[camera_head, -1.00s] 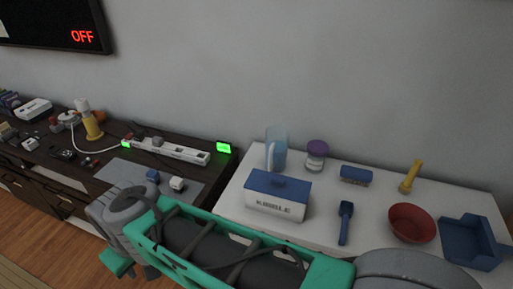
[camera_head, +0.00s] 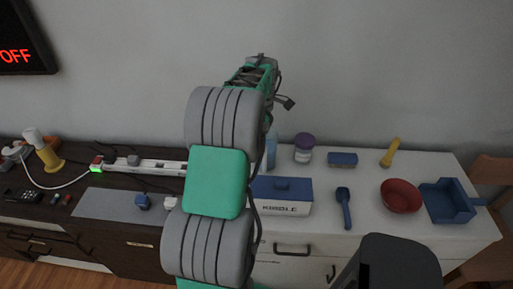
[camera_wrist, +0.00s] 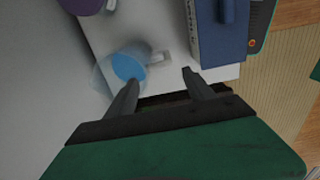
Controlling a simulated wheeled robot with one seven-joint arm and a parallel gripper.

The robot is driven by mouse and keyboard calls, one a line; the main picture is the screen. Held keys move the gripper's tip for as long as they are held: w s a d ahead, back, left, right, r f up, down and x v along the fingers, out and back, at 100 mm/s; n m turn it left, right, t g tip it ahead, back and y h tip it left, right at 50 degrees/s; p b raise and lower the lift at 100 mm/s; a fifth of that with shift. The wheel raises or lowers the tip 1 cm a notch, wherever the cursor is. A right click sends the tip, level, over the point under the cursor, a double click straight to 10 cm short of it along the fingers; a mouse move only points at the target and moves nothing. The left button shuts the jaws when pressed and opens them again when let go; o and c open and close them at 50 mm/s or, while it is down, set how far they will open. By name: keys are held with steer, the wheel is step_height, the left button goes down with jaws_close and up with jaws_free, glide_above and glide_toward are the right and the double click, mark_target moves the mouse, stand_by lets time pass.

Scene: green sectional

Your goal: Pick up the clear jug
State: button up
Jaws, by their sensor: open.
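The clear jug (camera_wrist: 120,68) is see-through with a blue tint and a pale handle. In the wrist view it stands on the white top, its handle turned toward the blue-lidded box. My gripper (camera_wrist: 160,80) is open and empty, its fingers pointing toward the jug and the box. The left fingertip overlaps the jug's edge in the picture; I cannot tell if it touches. In the head view the jug (camera_head: 271,150) is mostly hidden behind my arm, and my gripper's fingers are hidden too.
The kibble box (camera_head: 281,196) with a blue lid stands close to the jug. A purple-lidded jar (camera_head: 303,149), blue brush (camera_head: 342,159), blue scoop (camera_head: 344,207) and red bowl (camera_head: 400,196) share the white cabinet top (camera_head: 320,185). The wall is close behind.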

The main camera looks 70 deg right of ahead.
mark_target(264, 155)
steer(key=shift+s+d+f+b, duration=0.15)
steer(key=shift+s+f+b, duration=0.05)
steer(key=shift+f+b, duration=0.25)
steer(key=shift+s+d+f+b, duration=0.1)
steer(key=shift+s+f+b, duration=0.1)
steer(key=shift+f+b, duration=0.25)
step_height(264, 155, down, 8)
steer(key=shift+w+r+p, duration=0.1)
steer(key=shift+r+p, duration=0.1)
steer(key=shift+p, duration=1.05)
steer(key=shift+c, duration=0.4)
jaws_close()
steer(key=shift+d+r, duration=0.15)
